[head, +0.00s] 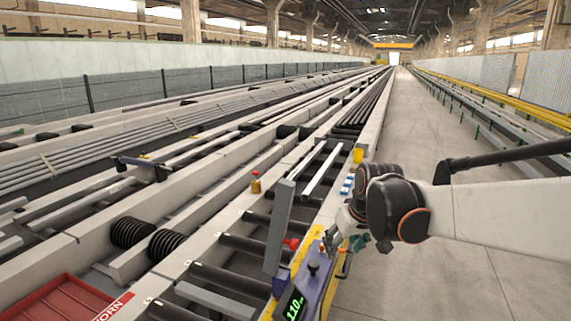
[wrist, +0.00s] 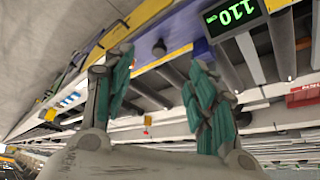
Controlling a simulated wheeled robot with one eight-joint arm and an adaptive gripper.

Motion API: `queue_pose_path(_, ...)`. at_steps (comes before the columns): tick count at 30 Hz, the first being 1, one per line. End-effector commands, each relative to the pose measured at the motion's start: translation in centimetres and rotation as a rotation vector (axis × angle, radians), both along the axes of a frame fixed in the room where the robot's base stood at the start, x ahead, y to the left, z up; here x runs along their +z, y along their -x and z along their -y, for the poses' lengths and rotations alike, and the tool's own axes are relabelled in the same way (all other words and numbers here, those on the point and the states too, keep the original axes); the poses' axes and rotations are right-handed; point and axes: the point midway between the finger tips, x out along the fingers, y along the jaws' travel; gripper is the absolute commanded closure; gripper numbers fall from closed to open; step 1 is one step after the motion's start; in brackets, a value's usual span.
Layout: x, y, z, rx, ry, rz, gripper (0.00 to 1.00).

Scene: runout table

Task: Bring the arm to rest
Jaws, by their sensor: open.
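My arm (head: 500,212) reaches in from the right edge of the head view, white with a dark elbow-like joint. My gripper (head: 345,242) hangs at its end, close to the purple and yellow console at the table's edge. In the wrist view my gripper (wrist: 160,62) has its two green-padded fingers spread wide apart, with nothing between them. From these views I cannot tell the exact gap between the fingers and the console.
The purple console (head: 318,272) carries a black knob (head: 313,267) and a green display (head: 294,306) reading 110. An upright grey plate (head: 280,225) stands left of it. Rollers, bars and a red tray (head: 62,302) lie further left. The concrete floor (head: 420,140) is clear.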

Motion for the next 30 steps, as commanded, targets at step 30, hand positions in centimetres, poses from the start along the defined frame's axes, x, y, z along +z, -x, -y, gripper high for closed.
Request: queue_pose_path(30,0.2,24.8,4.9,-0.254,-0.034,0.153,0.48)
